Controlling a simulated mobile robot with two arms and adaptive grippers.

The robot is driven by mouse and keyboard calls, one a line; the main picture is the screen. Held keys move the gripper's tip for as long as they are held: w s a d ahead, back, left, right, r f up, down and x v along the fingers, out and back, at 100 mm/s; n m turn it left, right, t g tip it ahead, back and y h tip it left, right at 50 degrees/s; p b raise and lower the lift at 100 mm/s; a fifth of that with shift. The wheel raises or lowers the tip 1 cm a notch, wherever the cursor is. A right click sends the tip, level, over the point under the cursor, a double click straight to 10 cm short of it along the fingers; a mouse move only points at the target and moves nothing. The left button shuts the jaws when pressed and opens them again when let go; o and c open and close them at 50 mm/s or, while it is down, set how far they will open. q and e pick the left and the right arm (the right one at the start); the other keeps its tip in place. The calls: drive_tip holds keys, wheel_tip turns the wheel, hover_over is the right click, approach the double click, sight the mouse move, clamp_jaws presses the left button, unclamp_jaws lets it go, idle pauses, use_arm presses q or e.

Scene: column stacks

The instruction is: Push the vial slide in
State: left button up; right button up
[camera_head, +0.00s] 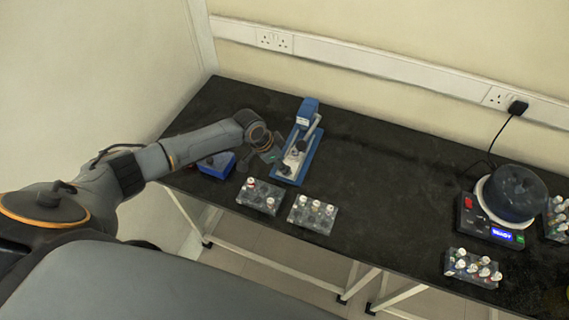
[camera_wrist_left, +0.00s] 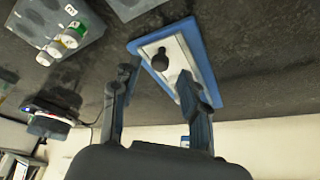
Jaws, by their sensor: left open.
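The crimping device (camera_head: 308,135) stands on the black bench, with a blue base, a silver plate and a blue upright head at its far end. A dark round knob (camera_wrist_left: 160,61) sits on the silver plate (camera_wrist_left: 178,58) in the left wrist view; it seems to belong to the vial slide. My left gripper (camera_head: 274,152) is at the device's left side, near the front of its plate. In the left wrist view the gripper (camera_wrist_left: 152,84) is open and empty, with the knob between and beyond its fingertips. Whether a finger touches the device is unclear. My right gripper is not in view.
A blue box (camera_head: 217,165) lies beside my left arm. Two vial racks (camera_head: 258,203) (camera_head: 312,222) stand near the bench's front edge. The middle bench is clear.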

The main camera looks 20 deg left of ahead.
sight(292, 161)
use_arm(q)
drive_tip(key=shift+x, duration=1.3)
drive_tip(key=shift+c, duration=0.6)
clamp_jaws()
